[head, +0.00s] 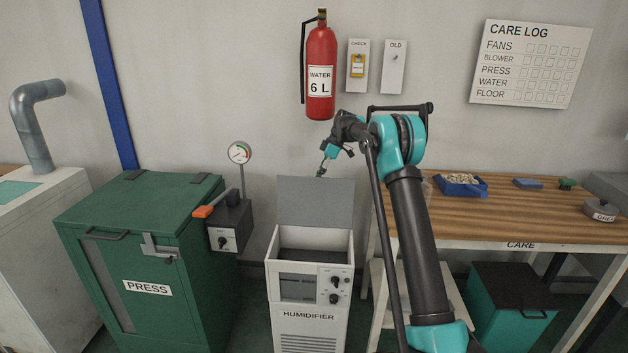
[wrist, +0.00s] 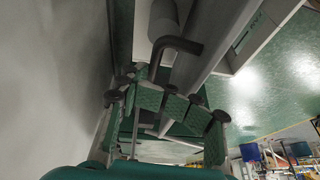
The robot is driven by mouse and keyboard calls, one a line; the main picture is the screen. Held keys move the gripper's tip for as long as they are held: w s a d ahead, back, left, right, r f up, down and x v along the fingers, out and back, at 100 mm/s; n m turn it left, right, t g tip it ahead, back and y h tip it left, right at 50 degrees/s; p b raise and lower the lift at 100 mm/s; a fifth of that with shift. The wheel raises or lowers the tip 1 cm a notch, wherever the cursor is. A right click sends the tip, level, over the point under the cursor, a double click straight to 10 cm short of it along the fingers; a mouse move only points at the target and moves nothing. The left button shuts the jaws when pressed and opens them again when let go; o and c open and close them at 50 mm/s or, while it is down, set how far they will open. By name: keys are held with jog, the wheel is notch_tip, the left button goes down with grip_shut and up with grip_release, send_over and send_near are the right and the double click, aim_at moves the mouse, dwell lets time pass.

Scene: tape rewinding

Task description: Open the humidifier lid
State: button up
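The white humidifier (head: 311,316) stands on the floor at the lower middle of the head view. Its grey lid (head: 316,202) stands up at the back of the body, and the dark inside shows below it. My gripper (head: 320,173) is just above the lid's top edge, pointing down, and looks apart from it in the head view; whether it touches is hard to tell. I cannot make out the lid clearly there.
A green press (head: 147,265) and a dark gauge box (head: 230,225) stand left of the humidifier. A wooden workbench (head: 520,222) with a blue tray (head: 461,190) is on the right. A red extinguisher (head: 320,75) hangs on the wall above.

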jog(key=v, duration=1)
jog(key=shift+r, duration=0.45)
jog(key=s+d+f+m+t+h, duration=0.15)
jog(key=s+d+m, duration=0.4)
jog(key=s, duration=0.55)
jog(key=s+d+f+m+t+h, duration=0.15)
jog(key=s+d+m, duration=0.35)
jog(key=s, duration=0.7)
jog(key=s+d+f+m, duration=0.2)
jog(key=s+d+f, duration=0.1)
jog(key=s, duration=0.7)
jog(key=s+d+f+m+t+h, duration=0.1)
jog(key=s+d+f+m, duration=0.1)
jog(key=s+f, duration=0.4)
jog(key=s+d+f+m, duration=0.3)
jog(key=s+d+f, duration=0.1)
jog(key=s, duration=1)
jog(key=shift+f+t+h, duration=0.3)
jog(key=shift+f+t, duration=0.1)
jog(key=shift+f, duration=0.35)
